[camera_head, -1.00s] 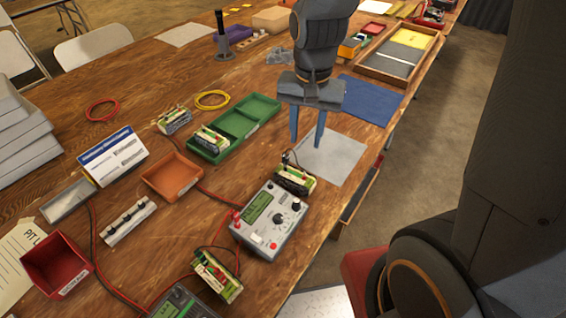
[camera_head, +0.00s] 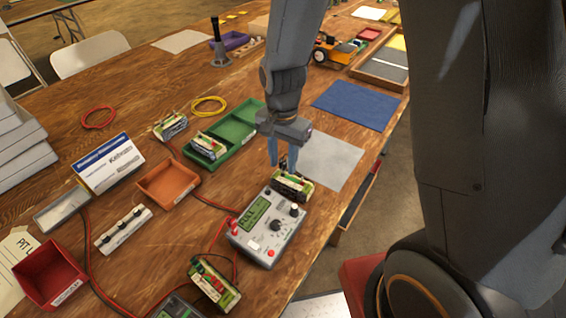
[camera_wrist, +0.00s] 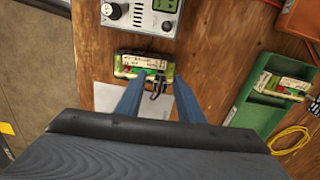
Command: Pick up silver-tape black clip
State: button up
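A small dark clip (camera_head: 284,164) stands at the back edge of a green-and-cream battery pack (camera_head: 291,186). In the wrist view the clip (camera_wrist: 157,86) is at the pack's lower edge, between my two blue fingertips in the picture. It is too small to make out silver tape on it. My gripper (camera_head: 283,162) is open and points down just above the pack. In the wrist view my gripper (camera_wrist: 158,80) has its fingers apart, one on each side of the clip. Contact cannot be told. The fingers partly hide the clip in the head view.
A grey meter (camera_head: 266,226) stands right beside the pack, with red leads. A grey mat (camera_head: 333,160) lies behind it. A green tray (camera_head: 238,131) holding another pack (camera_head: 207,146) and an orange tray (camera_head: 168,184) lie to the left. The table's edge is to the right.

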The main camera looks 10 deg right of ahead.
aim_at(283, 160)
jog(key=shift+f, duration=0.45)
grip_shut()
jog(key=shift+r+b, duration=0.55)
jog(key=shift+r, duration=4.5)
